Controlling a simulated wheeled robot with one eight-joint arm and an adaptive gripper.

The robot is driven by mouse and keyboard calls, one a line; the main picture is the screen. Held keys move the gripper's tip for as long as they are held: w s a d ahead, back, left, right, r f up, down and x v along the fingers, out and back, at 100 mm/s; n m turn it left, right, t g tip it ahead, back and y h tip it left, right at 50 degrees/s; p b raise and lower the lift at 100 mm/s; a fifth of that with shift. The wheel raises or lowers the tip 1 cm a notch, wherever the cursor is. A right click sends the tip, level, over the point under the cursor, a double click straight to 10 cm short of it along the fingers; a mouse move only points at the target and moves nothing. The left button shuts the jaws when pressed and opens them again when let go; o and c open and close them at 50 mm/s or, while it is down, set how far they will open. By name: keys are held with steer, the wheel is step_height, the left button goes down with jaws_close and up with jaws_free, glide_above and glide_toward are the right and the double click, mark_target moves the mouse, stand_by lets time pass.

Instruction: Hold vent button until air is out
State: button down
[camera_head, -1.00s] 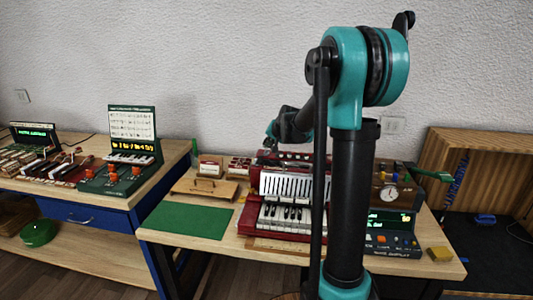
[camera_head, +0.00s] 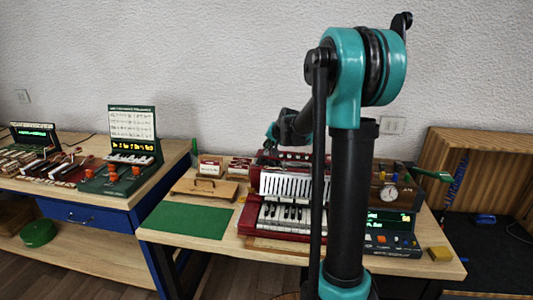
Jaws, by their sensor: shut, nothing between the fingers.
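A red accordion (camera_head: 283,224) with white and black keys and a white grille stands on the wooden table, partly hidden behind my arm. My gripper (camera_head: 268,151) is at the accordion's upper left end, small and far off; its fingers look closed with nothing visible in them. I cannot make out the vent button, nor whether the fingertips touch the accordion. A dark device (camera_head: 390,233) with a green-lit display and coloured buttons stands right of my arm.
A green mat (camera_head: 187,220) lies at the table's left front. A wooden block tool (camera_head: 204,189) and small boxes (camera_head: 209,167) lie behind it. A round gauge (camera_head: 389,194) and a yellow block (camera_head: 440,254) are at the right. My arm's column blocks the middle.

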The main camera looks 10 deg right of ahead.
mark_target(268, 152)
steer(key=shift+f, duration=0.45)
stand_by(1.1)
stand_by(3.2)
steer(key=shift+r, duration=0.85)
steer(key=shift+r, duration=0.15)
steer(key=shift+r, duration=2.35)
